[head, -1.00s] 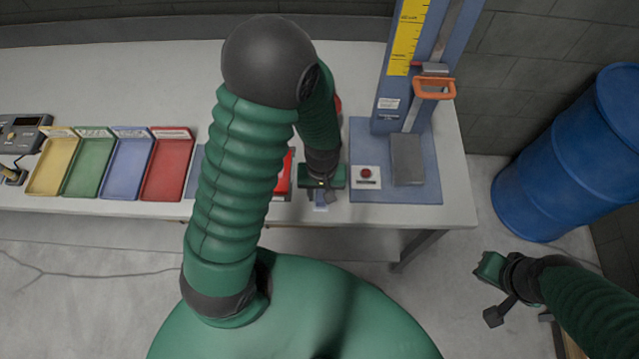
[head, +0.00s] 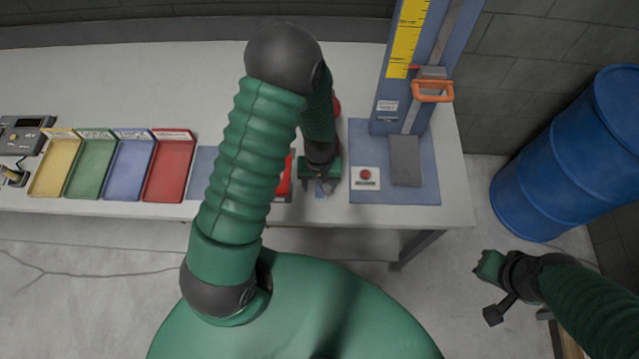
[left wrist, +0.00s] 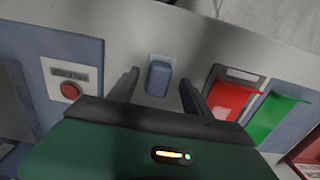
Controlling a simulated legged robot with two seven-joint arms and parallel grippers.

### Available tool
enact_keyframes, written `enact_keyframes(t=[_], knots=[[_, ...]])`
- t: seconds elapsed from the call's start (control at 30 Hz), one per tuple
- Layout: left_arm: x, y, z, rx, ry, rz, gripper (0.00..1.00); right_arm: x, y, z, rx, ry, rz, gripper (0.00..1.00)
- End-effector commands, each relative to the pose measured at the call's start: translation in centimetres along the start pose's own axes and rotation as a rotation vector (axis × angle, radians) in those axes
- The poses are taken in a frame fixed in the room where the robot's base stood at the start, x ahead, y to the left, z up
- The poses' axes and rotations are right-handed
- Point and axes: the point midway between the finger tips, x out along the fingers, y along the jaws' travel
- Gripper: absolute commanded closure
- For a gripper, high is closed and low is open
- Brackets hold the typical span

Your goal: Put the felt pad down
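A small blue pad (left wrist: 159,77), which looks like the felt pad, lies on the light table top in the left wrist view, on a slightly larger pale blue-grey patch. My left gripper (left wrist: 158,79) is open, its two dark fingers on either side of the pad with a visible gap at each side. In the head view my left gripper (head: 320,184) is low over the table's front edge and mostly covers the pad. My right gripper (head: 480,266) is off the table at the right, above the floor; its finger opening is not clear.
A blue board with a red button (head: 366,174), a grey block (head: 405,160) and a tall gauge column (head: 410,65) stands right of my left gripper. Red (left wrist: 233,95) and green (left wrist: 274,118) items are close to its fingers. Coloured trays (head: 168,170) line the left; a blue drum (head: 555,155) is at right.

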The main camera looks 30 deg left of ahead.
Motion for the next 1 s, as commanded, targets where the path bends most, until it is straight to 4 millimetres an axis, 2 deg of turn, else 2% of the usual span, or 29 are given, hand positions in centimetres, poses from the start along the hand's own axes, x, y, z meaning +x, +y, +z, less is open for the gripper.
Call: enact_keyframes(t=[0.2,0.33,0.7,0.87,0.93,1.0], knots=[[-0.1,0.0,0.0,0.0,0.0,0.0,0.43,-0.1,0.0,0.0,0.0,0.0,0.0,1.0],[-1.0,0.1,-0.1,0.0,0.003,0.001,0.43,0.0,0.0,0.0,0.0,0.0,0.0,1.0],[-9.9,0.1,-0.1,0.001,0.005,0.003,0.43,0.6,0.0,0.1,0.0,0.0,0.0,1.0],[-12.0,0.1,0.0,0.006,0.004,0.002,0.43,0.6,0.0,0.1,0.0,0.0,0.0,1.0],[-13.0,0.4,0.8,0.064,0.028,0.015,0.43,0.6,0.0,0.1,0.0,0.0,0.0,1.0],[-14.5,0.9,2.5,0.192,0.081,0.036,0.43,0.6,0.0,0.1,0.0,0.0,0.0,1.0]])
